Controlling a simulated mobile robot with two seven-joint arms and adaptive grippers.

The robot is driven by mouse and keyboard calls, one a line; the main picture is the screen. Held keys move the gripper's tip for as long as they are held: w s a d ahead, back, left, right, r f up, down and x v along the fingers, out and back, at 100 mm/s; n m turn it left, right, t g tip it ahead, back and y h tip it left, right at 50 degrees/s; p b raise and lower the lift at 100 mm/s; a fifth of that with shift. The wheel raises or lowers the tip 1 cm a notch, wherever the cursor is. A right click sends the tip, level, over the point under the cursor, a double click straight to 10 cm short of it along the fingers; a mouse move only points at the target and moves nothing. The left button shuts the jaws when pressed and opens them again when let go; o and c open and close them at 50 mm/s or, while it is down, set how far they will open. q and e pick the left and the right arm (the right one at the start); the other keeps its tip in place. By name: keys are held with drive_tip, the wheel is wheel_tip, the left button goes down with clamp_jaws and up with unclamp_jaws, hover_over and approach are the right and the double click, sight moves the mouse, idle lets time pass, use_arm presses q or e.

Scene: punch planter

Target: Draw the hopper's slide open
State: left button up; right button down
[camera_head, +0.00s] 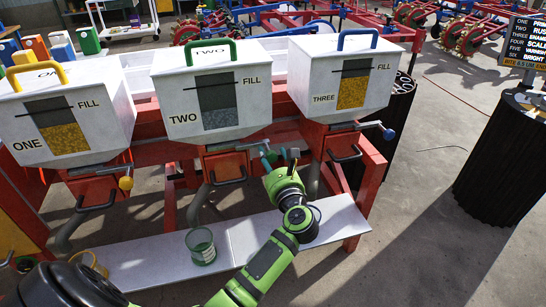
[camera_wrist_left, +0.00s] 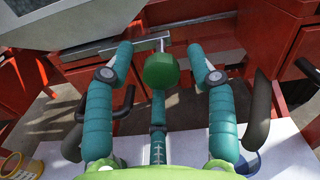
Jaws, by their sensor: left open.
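Hopper TWO (camera_head: 211,100) is a white bin with a green top handle and a gauge window. Its slide (camera_wrist_left: 112,47) is a flat metal plate under the bin, with a rod ending in a green knob (camera_wrist_left: 161,71). My left gripper (camera_head: 279,158) is at the right of hopper TWO's outlet. In the wrist view its teal fingers (camera_wrist_left: 165,62) are open, one on each side of the knob, with visible gaps. The knob is mostly hidden by the gripper in the head view. My right gripper is not in view.
Hopper ONE (camera_head: 65,115) has a yellow slide knob (camera_head: 126,183); hopper THREE (camera_head: 340,80) has a blue one (camera_head: 389,134). A green-banded glass (camera_head: 201,246) and a yellow-rimmed cup (camera_head: 90,263) stand on the white bench (camera_head: 150,262). Red frame legs are close by.

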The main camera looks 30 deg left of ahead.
use_arm(q)
drive_tip(key=shift+w+a, duration=0.4)
drive_tip(key=shift+a, duration=0.05)
